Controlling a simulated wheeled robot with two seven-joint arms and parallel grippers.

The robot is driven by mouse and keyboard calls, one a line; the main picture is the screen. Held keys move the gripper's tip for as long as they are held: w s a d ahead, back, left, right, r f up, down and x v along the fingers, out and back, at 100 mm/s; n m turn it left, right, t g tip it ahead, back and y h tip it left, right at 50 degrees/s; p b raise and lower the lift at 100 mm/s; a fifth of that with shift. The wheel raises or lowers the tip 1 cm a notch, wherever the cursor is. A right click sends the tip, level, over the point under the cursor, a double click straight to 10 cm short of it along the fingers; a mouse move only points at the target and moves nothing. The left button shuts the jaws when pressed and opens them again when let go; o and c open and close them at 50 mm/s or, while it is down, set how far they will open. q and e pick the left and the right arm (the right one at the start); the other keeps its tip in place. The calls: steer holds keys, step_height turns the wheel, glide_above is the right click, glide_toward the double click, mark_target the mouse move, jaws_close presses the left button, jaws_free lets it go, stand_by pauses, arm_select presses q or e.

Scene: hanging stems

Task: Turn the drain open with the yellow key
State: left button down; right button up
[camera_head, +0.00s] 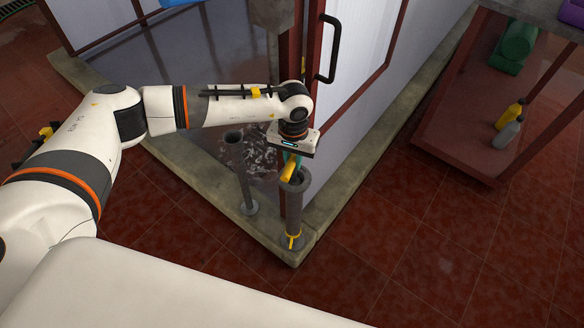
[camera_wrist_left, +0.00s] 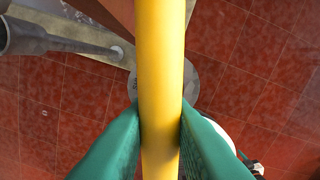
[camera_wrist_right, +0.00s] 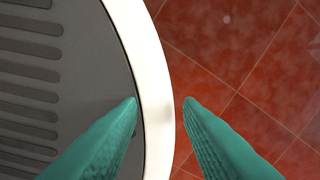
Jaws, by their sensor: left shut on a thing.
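My left gripper (camera_head: 291,158) is shut on the yellow key (camera_head: 289,172), and its green fingers clasp the key's shaft. In the left wrist view the key (camera_wrist_left: 160,75) runs straight up through the picture between both fingers. In the head view the key is just above the mouth of a grey upright tube (camera_head: 295,207); I cannot tell how far it goes in. A small yellow part (camera_head: 292,241) shows at the tube's foot. A grey disc (camera_wrist_left: 191,88) with faint marks lies behind the key. My right gripper (camera_wrist_right: 162,100) is open and empty.
A second grey pipe (camera_head: 241,170) with a flared top stands left of the tube. A stone curb (camera_head: 330,218) borders the wet basin. A white door (camera_head: 355,50) with a dark handle stands behind. A red shelf (camera_head: 470,125) holds bottles at right. Red tiled floor is clear in front.

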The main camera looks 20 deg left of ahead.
arm_select(q)
steer(key=shift+w+d+f+m+b, duration=0.1)
steer(key=shift+f+m+b, duration=0.05)
steer(key=shift+m+b, duration=0.4)
steer(key=shift+w+d+f+m+b, duration=0.1)
steer(key=shift+m+b, duration=0.25)
steer(key=shift+m, duration=0.4)
arm_select(e)
steer(key=shift+w+a+g, duration=0.1)
steer(key=shift+w+g, duration=0.3)
steer(key=shift+w, duration=0.4)
arm_select(q)
steer(key=shift+m, duration=0.3)
steer(key=shift+m+b, duration=0.3)
steer(key=shift+b, duration=0.05)
steer(key=shift+r+m+b, duration=0.1)
steer(key=shift+m+b, duration=0.2)
steer(key=shift+m, duration=0.1)
arm_select(e)
steer(key=w+a+r+t, duration=0.1)
steer(key=w+r, duration=0.2)
steer(key=w, duration=0.4)
steer(key=w+a+r+t, duration=0.1)
steer(key=w+r, duration=0.2)
steer(key=w, duration=0.4)
steer(key=shift+a+r, duration=0.15)
steer(key=shift+r, duration=0.1)
